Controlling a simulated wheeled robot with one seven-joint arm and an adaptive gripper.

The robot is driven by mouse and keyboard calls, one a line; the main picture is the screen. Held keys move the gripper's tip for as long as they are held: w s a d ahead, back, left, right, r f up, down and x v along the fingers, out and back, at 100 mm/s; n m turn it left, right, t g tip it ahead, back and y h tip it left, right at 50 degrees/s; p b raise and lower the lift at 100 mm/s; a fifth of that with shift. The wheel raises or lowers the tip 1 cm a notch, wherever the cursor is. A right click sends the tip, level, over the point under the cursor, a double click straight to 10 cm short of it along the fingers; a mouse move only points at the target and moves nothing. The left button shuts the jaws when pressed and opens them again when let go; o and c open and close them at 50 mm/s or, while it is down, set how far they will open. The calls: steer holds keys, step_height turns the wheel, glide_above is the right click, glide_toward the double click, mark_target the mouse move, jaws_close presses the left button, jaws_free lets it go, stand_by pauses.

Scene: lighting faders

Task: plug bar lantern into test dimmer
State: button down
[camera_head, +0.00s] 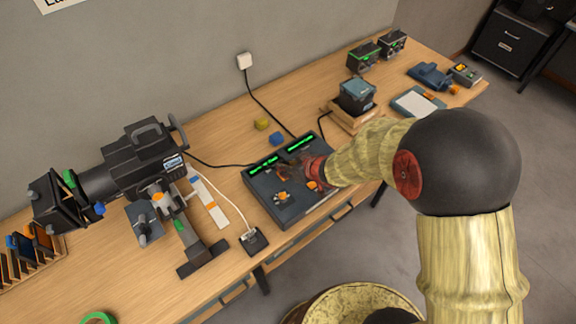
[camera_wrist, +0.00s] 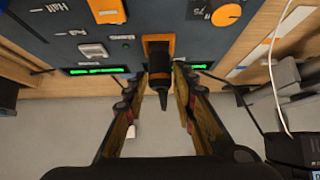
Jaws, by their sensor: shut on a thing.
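The test dimmer (camera_head: 262,186) is a dark box on the wooden table with two lit green displays and orange controls. Its panel (camera_wrist: 60,25) fills the top of the wrist view. My gripper (camera_head: 307,170) is over its right part. In the wrist view my gripper (camera_wrist: 162,78) is shut on a black plug (camera_wrist: 160,66) with a tapered tail. The plug lines up with an orange-framed socket (camera_wrist: 154,40) on the panel; I cannot tell how deep it sits. A large black lantern (camera_head: 130,165) stands on the left, with a black cable running towards the dimmer.
A black socket box (camera_head: 254,241) with a white plug sits left of the dimmer, by the front edge. A blue-black box in a wooden tray (camera_head: 350,120) stands behind my arm.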

steer(key=shift+f, duration=0.4)
stand_by(0.6)
stand_by(0.4)
steer(key=c, duration=1.4)
jaws_free()
steer(key=v, duration=1.2)
steer(key=shift+s, duration=0.1)
steer(key=shift+f, duration=0.1)
